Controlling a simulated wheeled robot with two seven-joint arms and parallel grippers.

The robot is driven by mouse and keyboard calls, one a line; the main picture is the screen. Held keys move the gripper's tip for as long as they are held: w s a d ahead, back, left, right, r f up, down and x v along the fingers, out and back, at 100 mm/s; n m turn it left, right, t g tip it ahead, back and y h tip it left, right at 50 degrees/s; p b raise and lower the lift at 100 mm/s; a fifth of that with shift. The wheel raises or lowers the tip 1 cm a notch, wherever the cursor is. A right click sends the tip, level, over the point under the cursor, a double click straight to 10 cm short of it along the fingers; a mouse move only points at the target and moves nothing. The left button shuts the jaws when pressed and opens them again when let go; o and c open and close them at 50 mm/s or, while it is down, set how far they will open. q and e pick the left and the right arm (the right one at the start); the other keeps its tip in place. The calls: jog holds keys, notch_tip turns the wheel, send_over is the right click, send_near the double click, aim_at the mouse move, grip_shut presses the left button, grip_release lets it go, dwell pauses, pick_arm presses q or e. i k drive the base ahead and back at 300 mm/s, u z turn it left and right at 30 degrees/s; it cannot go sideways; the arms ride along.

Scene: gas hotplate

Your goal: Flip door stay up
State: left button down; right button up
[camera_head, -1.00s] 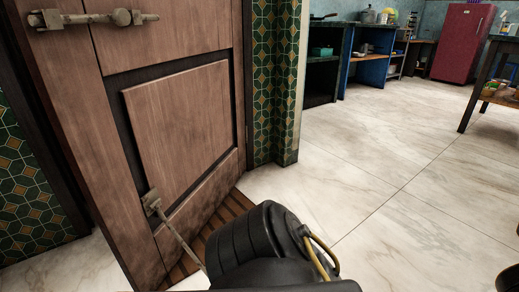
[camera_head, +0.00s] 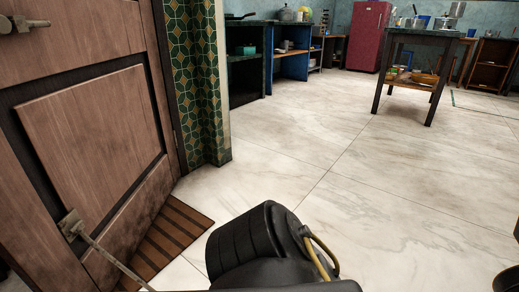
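A brown wooden door (camera_head: 90,125) stands at the left. The door stay is a thin metal rod (camera_head: 112,262) hinged on a bracket (camera_head: 72,225) low on the door. It slants down to the right, and its lower end is hidden behind my black arm. A dark arm link of mine (camera_head: 250,245) with a yellow cable fills the bottom middle. Neither gripper shows, so I cannot see whether anything touches the stay.
A metal latch (camera_head: 22,25) sits high on the door. A slatted brown mat (camera_head: 170,235) lies by the door. A tiled wall corner (camera_head: 198,80) stands beyond it. A dark table (camera_head: 425,40) and a red fridge (camera_head: 368,35) are farther back. The pale floor between is clear.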

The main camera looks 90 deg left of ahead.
aim_at(76, 227)
jog(key=i, duration=0.65)
jog(key=u, duration=4.15)
jog(key=i, duration=0.5)
